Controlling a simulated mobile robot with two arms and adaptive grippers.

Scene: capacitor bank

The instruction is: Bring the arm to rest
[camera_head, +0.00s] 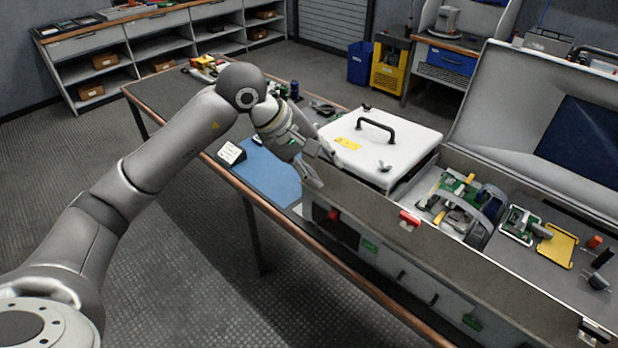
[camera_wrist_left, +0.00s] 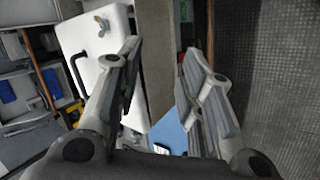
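My left arm (camera_head: 180,140) reaches in from the left over the workbench. Its gripper (camera_head: 318,168) hangs beside the white lid with a black handle (camera_head: 375,138), above the near-left corner of the open grey cabinet (camera_head: 390,230). In the left wrist view the two fingers of the gripper (camera_wrist_left: 163,62) stand apart with nothing between them. The white lid (camera_wrist_left: 95,75) shows to the left of the fingers there. My right gripper is in neither view.
A blue mat (camera_head: 262,172) and a small white device (camera_head: 231,154) lie on the bench left of the gripper. Circuit boards and a yellow plate (camera_head: 557,246) are in the cabinet. Shelves (camera_head: 160,48) stand at the back. Open floor (camera_head: 190,265) lies in front.

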